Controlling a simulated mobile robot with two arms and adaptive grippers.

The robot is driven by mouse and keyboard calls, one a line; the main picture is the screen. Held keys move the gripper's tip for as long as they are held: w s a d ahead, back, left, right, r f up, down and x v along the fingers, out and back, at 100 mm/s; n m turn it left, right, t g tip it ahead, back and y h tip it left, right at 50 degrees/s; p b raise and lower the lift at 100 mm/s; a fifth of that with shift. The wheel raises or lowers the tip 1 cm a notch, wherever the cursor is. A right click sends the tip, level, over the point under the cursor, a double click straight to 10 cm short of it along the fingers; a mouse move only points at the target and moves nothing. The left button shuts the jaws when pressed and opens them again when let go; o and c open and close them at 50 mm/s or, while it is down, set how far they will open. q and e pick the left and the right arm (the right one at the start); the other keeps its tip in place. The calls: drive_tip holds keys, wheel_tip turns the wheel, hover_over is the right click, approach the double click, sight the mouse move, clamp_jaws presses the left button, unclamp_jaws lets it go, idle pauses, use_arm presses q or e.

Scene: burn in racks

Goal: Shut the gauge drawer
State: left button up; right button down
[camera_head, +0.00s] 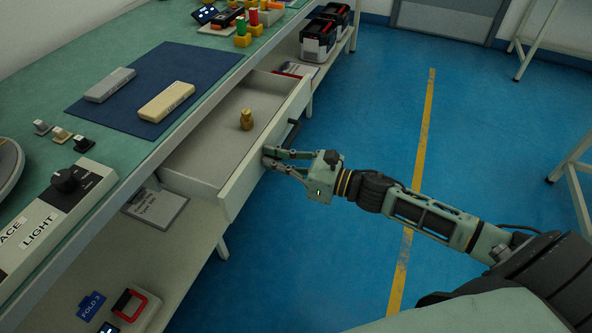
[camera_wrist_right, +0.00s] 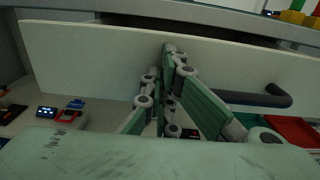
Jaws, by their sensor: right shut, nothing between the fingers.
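The gauge drawer (camera_head: 206,148) is pulled out from under the green-topped bench in the head view. A small brass gauge piece (camera_head: 246,120) stands upright inside it. The drawer's pale front panel (camera_wrist_right: 90,62) fills the upper part of the right wrist view, with a dark bar handle (camera_wrist_right: 262,98) on it. My right gripper (camera_head: 266,157) is shut and empty, its fingertips at the outer face of the drawer front, beside the handle. It also shows in the right wrist view (camera_wrist_right: 170,52). I cannot tell whether it touches the panel. My left gripper is not in view.
On the bench top (camera_head: 52,112) lie a blue mat (camera_head: 150,65) with two blocks, small switches and a labelled control box (camera_head: 50,215). A lower shelf (camera_head: 185,235) holds cases and a card. Blue floor (camera_head: 330,260) is open to the right.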

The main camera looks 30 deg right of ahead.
sight(210, 149)
drive_tip(key=b+x, duration=0.2)
drive_tip(key=x, duration=1.5)
drive_tip(key=shift+w+a, duration=0.1)
drive_tip(key=shift+a, duration=0.1)
drive_tip(key=shift+w+a+b, duration=0.3)
drive_tip(key=shift+w+a, duration=0.05)
drive_tip(key=shift+w, duration=0.05)
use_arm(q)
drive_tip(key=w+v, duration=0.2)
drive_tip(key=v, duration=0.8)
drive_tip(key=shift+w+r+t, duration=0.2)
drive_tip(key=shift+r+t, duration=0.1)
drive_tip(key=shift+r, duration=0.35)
use_arm(e)
drive_tip(key=shift+r, duration=0.1)
drive_tip(key=shift+r, duration=0.1)
drive_tip(key=shift+w, duration=0.1)
